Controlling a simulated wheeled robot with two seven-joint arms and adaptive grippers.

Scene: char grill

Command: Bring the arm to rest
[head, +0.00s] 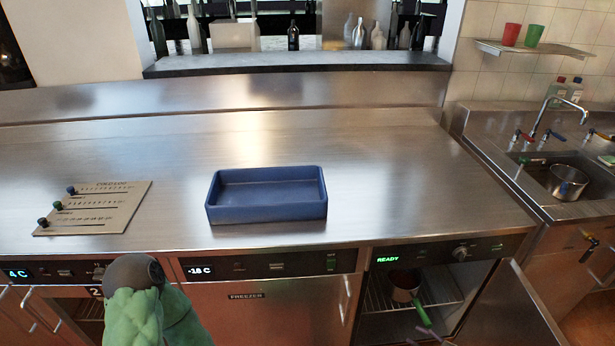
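Part of my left arm (150,312), a green sleeve with a grey rounded joint, rises at the bottom left in front of the counter's drawer fronts. My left gripper is not visible. Small dark parts at the bottom edge, below the open compartment on the right, may be the tips of my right gripper (430,336). They are too small and cut off to show whether it is open. A pan (404,286) with a green handle sits in the open compartment marked READY.
An empty blue tray (266,214) stands on the steel counter (400,190). A board with knobs (100,212) lies to its left. The compartment door (508,310) stands open at the lower right. A sink with a metal pot (568,186) is at the right. Much of the counter is clear.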

